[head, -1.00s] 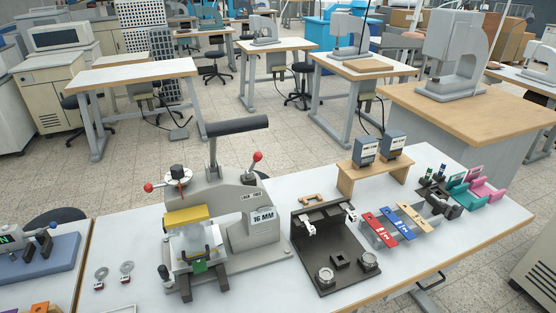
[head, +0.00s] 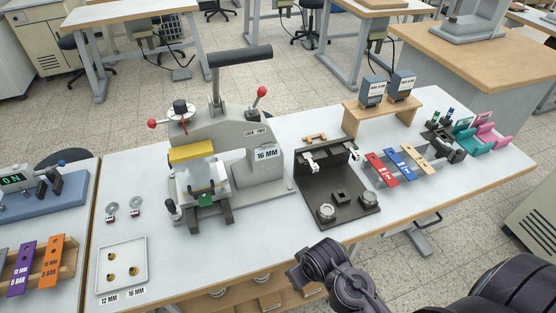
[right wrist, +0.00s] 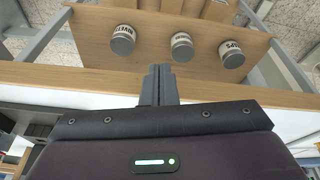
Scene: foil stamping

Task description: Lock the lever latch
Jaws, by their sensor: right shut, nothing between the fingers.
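The grey foil stamping press (head: 222,150) stands on the white table in the head view. A short lever with a red ball knob (head: 260,91) rises at its upper right, just above a "LOCK FREE" label (head: 256,132); the lever leans up and right. A second red knob (head: 152,123) sits on the left near a round dial (head: 181,110). A thick black handle (head: 240,56) tops the press. My right gripper (right wrist: 158,72) shows in the right wrist view with its fingers together and empty, away from the press. My left gripper is out of view.
A dark fixture plate (head: 338,185) stands right of the press, with red, blue and tan strips (head: 414,158) beyond. A white tray (head: 122,265) lies front left. Several labelled cans (right wrist: 181,44) show on a wooden shelf (right wrist: 85,45) in the right wrist view.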

